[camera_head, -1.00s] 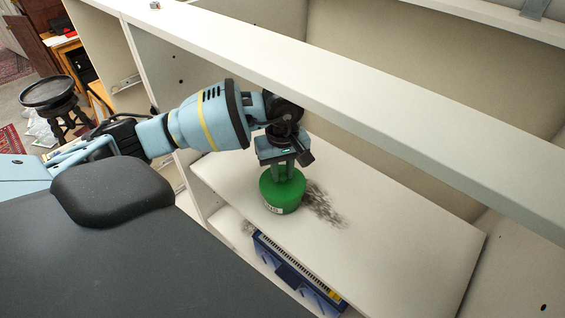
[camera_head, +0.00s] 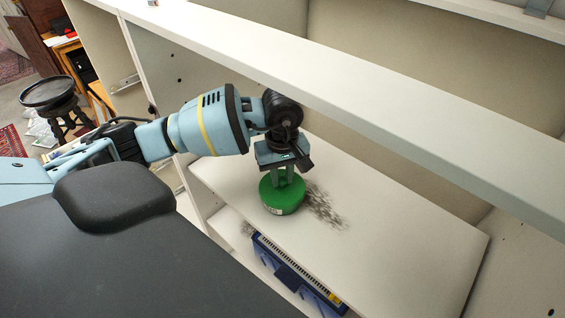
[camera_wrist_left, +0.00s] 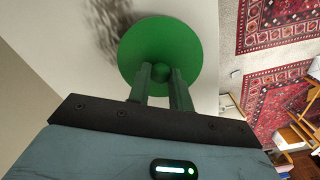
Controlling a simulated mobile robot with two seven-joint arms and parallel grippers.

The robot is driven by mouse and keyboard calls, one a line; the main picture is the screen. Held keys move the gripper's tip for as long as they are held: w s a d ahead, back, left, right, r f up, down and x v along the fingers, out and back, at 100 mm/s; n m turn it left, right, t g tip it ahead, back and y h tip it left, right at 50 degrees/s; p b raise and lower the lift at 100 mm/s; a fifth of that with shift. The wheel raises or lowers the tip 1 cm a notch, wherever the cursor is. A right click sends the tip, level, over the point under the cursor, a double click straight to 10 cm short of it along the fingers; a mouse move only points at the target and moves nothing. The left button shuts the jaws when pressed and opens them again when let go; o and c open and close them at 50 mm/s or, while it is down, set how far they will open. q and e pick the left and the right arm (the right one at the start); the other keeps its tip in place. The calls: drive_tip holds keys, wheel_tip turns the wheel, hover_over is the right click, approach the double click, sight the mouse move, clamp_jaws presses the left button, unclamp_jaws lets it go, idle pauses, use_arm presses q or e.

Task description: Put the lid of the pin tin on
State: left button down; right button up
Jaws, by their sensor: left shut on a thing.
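The green lid (camera_head: 268,194) is at the top of the green pin tin (camera_head: 287,211), which stands upright on the white shelf. A small pale label shows low on the tin's side. My left gripper (camera_head: 283,180) points down from above and is shut on the lid's small round knob. In the left wrist view, the lid (camera_wrist_left: 160,42) shows as a full disc, with the gripper's fingers (camera_wrist_left: 160,76) on both sides of the knob. The lid hides the tin there. No gap shows between lid and tin in the head view, but I cannot tell if it is fully seated.
A dark speckled patch (camera_head: 323,205) marks the shelf (camera_head: 400,235) right of the tin. A long white board (camera_head: 350,85) runs across above the shelf. A blue box (camera_head: 297,277) sits below. The shelf's right part is clear.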

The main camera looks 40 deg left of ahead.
use_arm(q)
drive_tip(key=shift+f, duration=0.3)
drive_tip(key=c, duration=1.2)
unclamp_jaws()
drive_tip(key=shift+r, duration=0.25)
wheel_tip(320, 180, up, 7)
drive_tip(key=shift+r, duration=0.2)
